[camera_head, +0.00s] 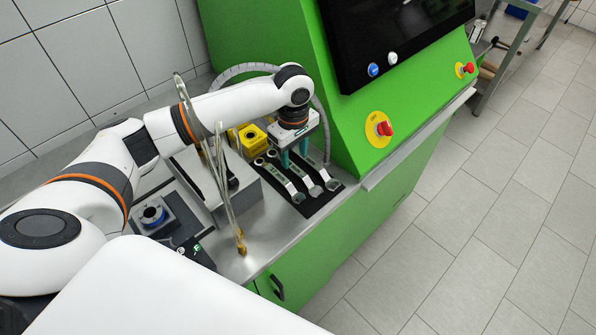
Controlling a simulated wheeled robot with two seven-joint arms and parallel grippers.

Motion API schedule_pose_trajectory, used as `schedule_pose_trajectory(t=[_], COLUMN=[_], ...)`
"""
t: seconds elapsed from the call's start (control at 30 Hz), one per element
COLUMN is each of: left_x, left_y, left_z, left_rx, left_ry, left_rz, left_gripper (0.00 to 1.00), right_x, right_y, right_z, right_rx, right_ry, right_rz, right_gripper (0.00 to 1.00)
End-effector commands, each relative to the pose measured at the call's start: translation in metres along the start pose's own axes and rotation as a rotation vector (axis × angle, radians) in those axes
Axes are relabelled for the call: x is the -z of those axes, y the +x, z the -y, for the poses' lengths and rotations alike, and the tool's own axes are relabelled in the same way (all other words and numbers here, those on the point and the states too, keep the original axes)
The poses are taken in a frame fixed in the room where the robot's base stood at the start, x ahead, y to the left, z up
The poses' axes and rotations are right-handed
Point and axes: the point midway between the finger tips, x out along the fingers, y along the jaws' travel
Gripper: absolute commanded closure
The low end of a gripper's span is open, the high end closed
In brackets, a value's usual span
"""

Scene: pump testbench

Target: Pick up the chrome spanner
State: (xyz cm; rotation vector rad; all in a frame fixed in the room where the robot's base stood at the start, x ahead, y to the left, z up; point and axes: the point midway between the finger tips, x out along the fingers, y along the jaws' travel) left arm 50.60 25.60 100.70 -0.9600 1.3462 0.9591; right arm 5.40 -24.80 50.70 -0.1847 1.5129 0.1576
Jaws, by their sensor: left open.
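Three silvery spanners lie side by side on a black mat (325,205) on the bench: a left one (284,180), a middle one (303,178) and a right one (321,172). They look alike at this size, so I cannot tell which is the chrome spanner. My left gripper (294,156) points down over the far part of the mat, above the middle and right spanners. Its teal fingers are apart and I see nothing held between them. The fingers hide part of the spanners behind them. My right gripper is not in view.
A yellow block (250,136) stands behind the spanners. A grey box (238,196) and clear hoses (222,180) stand left of the mat. The green cabinet (345,130) with a dark screen (400,35) and red stop button (385,129) rises at right.

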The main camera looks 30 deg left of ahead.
Motion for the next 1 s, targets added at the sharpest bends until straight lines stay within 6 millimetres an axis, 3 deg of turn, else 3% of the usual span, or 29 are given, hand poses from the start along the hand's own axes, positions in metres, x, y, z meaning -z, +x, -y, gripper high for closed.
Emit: schedule_pose_trajectory(t=[0.1,0.37,0.53,0.77,0.87,1.0], left_x=[0.0,0.008,0.007,0.007,0.007,0.007], left_y=[0.008,0.038,0.059,0.062,0.061,0.061], left_z=[0.0,0.006,0.005,0.006,0.006,0.006], left_rx=[0.0,-0.002,-0.001,0.001,0.001,0.001], left_ry=[0.001,0.002,0.001,0.002,0.002,0.002], left_rz=[0.0,0.0,0.001,0.001,0.001,0.001], left_gripper=[0.55,0.55,0.55,0.55,0.66,0.89], right_x=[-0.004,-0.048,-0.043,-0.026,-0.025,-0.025], right_y=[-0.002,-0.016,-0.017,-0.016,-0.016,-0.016], right_z=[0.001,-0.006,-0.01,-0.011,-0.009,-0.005], right_rx=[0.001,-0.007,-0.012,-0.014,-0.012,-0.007], right_ry=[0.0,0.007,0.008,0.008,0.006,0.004], right_rz=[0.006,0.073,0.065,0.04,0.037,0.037], right_gripper=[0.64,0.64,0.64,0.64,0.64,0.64])
